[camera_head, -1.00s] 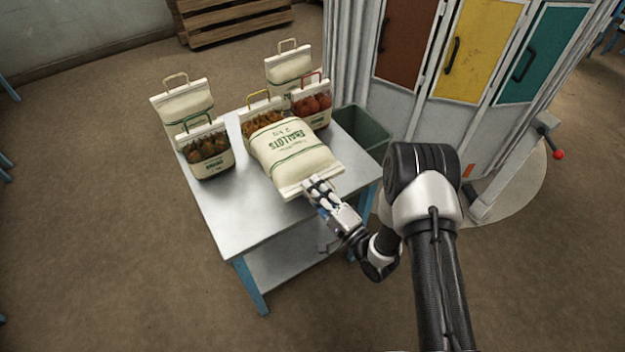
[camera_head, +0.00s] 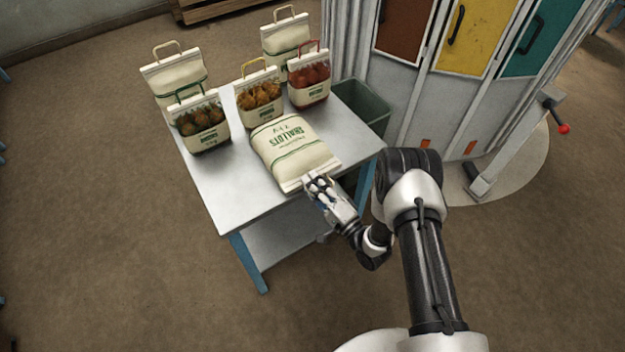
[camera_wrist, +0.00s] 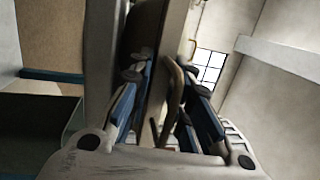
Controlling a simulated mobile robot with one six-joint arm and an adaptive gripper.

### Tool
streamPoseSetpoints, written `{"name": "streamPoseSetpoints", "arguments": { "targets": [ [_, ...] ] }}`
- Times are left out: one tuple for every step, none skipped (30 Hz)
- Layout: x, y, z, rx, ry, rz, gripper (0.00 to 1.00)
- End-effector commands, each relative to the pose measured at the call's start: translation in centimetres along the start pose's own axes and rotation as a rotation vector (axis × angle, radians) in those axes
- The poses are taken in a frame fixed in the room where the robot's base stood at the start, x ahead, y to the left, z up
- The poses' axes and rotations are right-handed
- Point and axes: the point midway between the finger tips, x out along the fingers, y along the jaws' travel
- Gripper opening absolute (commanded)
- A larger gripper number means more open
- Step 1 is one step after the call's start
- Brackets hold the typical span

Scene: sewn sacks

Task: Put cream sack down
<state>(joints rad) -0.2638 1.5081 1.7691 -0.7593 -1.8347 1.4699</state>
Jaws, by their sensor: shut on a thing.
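The cream sack (camera_head: 293,150), printed with green "SHALLOTS" lettering and green stripes, lies flat over the right front part of the metal table (camera_head: 232,205). My gripper (camera_head: 318,186) is at its near end, by the table's front right edge, and is shut on the sack's end. The lettering reads upside down in the head view. In the wrist view my gripper's fingers (camera_wrist: 160,115) close around a pale edge with a tan loop beside it. The exact grip point is partly hidden by the fingers.
Behind the cream sack stand upright sacks with a green handle (camera_head: 203,125), a yellow handle (camera_head: 259,97) and a red handle (camera_head: 309,82). More cream sacks stand farther back. A grey-green bin (camera_head: 362,105) is right of the table, before a cabinet with coloured doors (camera_head: 476,30). The table's front left is clear.

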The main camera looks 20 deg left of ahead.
Motion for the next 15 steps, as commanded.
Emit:
{"name": "streamPoseSetpoints", "arguments": {
  "targets": [
    [0.32, -0.71, -0.25, -0.009, -0.001, -0.022, 0.0],
    [0.33, -0.75, -0.25, -0.009, -0.001, -0.022, 0.0],
    [0.34, -0.79, -0.25, -0.009, -0.001, -0.022, 0.0],
    [0.34, -0.8, -0.25, -0.009, -0.001, -0.022, 0.0],
    [0.34, -0.81, -0.25, -0.009, -0.001, -0.022, 0.0],
    [0.33, -0.81, -0.25, -0.009, -0.001, -0.021, 0.0],
    [0.33, -0.79, -0.24, -0.009, -0.001, -0.021, 0.0],
    [0.32, -0.75, -0.24, -0.009, -0.001, -0.021, 0.0],
    [0.31, -0.66, -0.24, -0.009, -0.001, -0.021, 0.0],
    [0.29, -0.59, -0.24, -0.009, -0.001, -0.021, 0.0],
    [0.28, -0.52, -0.24, -0.009, -0.001, -0.021, 0.0],
    [0.04, 0.06, -0.05, -0.001, 0.0, -0.001, 0.21],
    [0.04, 0.06, -0.05, -0.001, 0.0, -0.001, 0.23],
    [0.04, 0.06, -0.05, -0.001, 0.0, -0.001, 0.25],
    [0.04, 0.06, -0.05, -0.001, 0.0, -0.001, 0.28]
  ]
}}
